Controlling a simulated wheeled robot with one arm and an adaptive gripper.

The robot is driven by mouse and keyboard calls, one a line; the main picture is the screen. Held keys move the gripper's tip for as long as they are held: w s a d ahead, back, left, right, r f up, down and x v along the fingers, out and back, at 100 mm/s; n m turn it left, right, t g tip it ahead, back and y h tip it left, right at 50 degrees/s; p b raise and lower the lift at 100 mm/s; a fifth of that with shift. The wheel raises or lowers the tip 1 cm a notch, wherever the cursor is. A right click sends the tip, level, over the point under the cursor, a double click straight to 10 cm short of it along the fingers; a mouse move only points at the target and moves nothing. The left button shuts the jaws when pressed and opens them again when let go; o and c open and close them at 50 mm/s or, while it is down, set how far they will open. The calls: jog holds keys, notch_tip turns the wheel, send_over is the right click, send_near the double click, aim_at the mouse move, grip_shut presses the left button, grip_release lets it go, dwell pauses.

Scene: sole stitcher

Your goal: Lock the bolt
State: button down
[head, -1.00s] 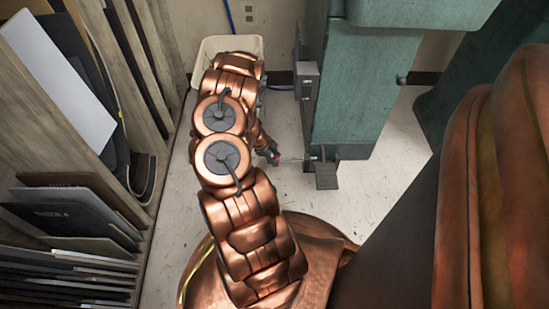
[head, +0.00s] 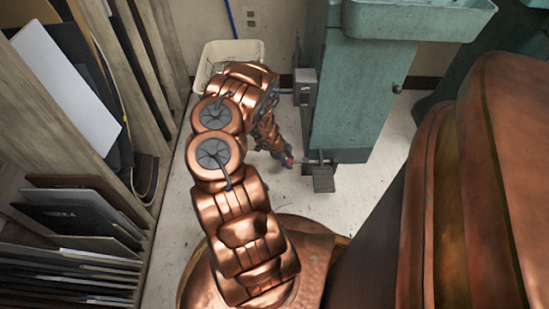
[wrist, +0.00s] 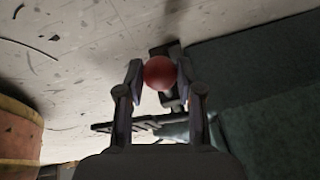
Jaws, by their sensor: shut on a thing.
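The bolt is a thin rod (head: 304,162) low on the front of the green machine (head: 345,105), above a dark foot pedal (head: 323,179). A red ball knob (wrist: 159,73) is at its near end. My gripper (wrist: 158,80) has its two fingers on either side of the knob, shut on it. In the head view my gripper (head: 285,158) is just left of the pedal, with the red knob at its tip. The rod's short visible part runs from the knob toward the machine. My gripper hides part of the knob.
A grey switch box (head: 305,87) is on the machine's left side. A pale bin (head: 230,50) stands behind my arm. A wooden rack (head: 150,100) with boards fills the left. Floor (head: 375,175) right of the pedal is clear.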

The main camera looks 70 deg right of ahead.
jog(key=shift+s+d, duration=0.15)
jog(key=shift+s, duration=0.1)
jog(key=c, duration=0.7)
grip_release()
jog(key=shift+c, duration=0.2)
jog(key=shift+w+r, duration=0.35)
jog(key=shift+r, duration=0.4)
jog(key=v, duration=1)
jog(key=shift+a, duration=0.25)
jog(key=shift+r, duration=0.2)
